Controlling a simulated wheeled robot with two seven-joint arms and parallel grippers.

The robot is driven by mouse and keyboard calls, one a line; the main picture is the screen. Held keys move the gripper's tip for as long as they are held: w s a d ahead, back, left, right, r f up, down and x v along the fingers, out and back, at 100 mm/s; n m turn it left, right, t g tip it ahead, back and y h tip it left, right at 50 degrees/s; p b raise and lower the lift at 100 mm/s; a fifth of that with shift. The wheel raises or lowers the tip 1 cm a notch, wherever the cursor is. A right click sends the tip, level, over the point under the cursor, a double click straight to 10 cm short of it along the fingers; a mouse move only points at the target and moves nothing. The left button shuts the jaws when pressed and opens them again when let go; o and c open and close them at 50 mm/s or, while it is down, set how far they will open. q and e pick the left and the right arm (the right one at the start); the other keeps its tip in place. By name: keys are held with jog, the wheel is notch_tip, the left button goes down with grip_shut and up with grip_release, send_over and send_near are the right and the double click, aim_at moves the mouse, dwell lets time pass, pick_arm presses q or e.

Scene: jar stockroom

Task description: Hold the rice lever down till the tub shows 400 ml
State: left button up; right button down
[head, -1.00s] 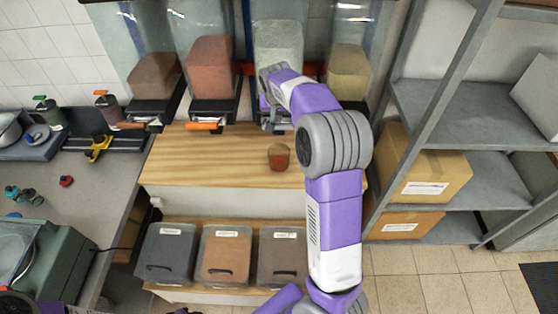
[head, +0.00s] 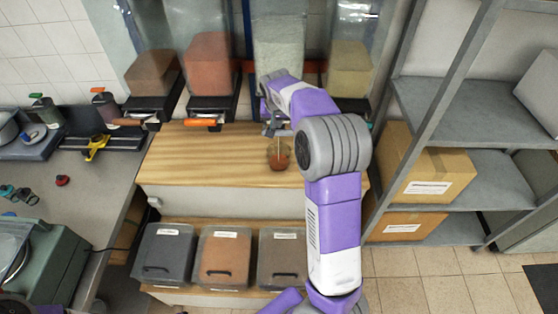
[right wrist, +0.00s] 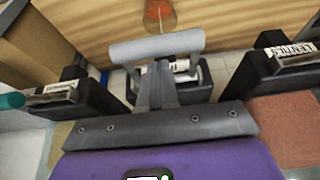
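The rice dispenser (head: 279,42) holds pale grain, behind my right forearm. Its light grey lever bar (right wrist: 155,46) crosses the right wrist view. My right gripper (right wrist: 160,72) has its fingers together, at the middle of that bar and seemingly touching it; in the head view it is mostly hidden by my arm. A small reddish-brown tub (head: 278,157) stands on the wooden top below the lever; it also shows in the right wrist view (right wrist: 160,14). A thin pale stream runs down into it. Its level and marks are too small to read. My left gripper is not in view.
Dispensers with brown (head: 152,73), red (head: 212,60) and yellowish (head: 349,68) contents stand beside the rice one. The red one's orange lever (head: 202,122) is close by on the left. Wooden counter (head: 195,160) left of the tub is clear. Shelving (head: 455,110) stands right.

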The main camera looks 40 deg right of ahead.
jog(key=shift+a+f+b, duration=0.1)
jog(key=shift+f+b, duration=0.9)
jog(key=shift+f, duration=0.5)
jog(key=shift+r, duration=0.2)
dwell(4.0)
jog(key=shift+s+r+p, duration=0.1)
jog(key=shift+r+p, duration=1.15)
jog(key=shift+r, duration=0.05)
dwell(1.0)
